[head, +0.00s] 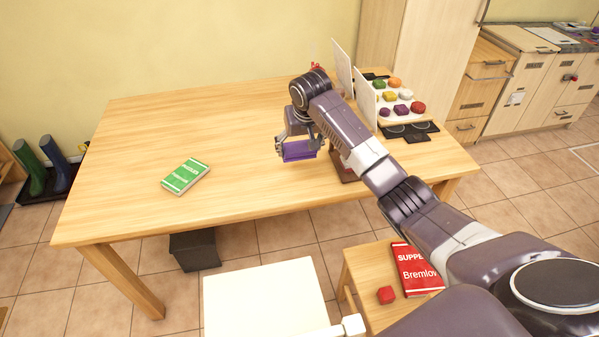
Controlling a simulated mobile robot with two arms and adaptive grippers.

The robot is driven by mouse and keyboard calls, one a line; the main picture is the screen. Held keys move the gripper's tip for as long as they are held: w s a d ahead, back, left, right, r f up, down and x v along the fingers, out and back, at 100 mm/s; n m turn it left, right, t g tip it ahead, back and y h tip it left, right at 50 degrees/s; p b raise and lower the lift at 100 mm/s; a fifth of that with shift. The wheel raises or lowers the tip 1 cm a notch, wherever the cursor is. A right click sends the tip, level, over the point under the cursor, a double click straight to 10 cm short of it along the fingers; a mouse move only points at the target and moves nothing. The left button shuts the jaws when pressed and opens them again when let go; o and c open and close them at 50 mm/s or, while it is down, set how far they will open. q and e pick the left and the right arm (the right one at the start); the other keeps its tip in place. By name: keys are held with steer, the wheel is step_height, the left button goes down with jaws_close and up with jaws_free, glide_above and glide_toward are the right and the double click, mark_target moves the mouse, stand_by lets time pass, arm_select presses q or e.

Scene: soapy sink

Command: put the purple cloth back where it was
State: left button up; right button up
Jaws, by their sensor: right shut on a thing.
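The purple cloth (299,151) shows as a small folded purple piece over the right half of the wooden table (130,150). My right gripper (298,143) is shut on it from above. I cannot tell whether the cloth touches the tabletop or hangs just over it. My right arm comes in from the lower right and hides part of the table behind it. My left gripper is not in view.
A green book (185,176) lies on the table's left half. A tray of colourful items (402,97) stands at the back right. The table's middle is clear.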

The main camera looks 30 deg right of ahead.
step_height(320, 180, down, 10)
steer(key=shift+f, duration=0.2)
stand_by(0.3)
steer(key=shift+f, duration=0.15)
steer(key=o, duration=1.2)
steer(key=shift+r, duration=0.4)
steer(key=v, duration=1.1)
steer(key=shift+s+r, duration=0.2)
steer(key=shift+r, duration=0.1)
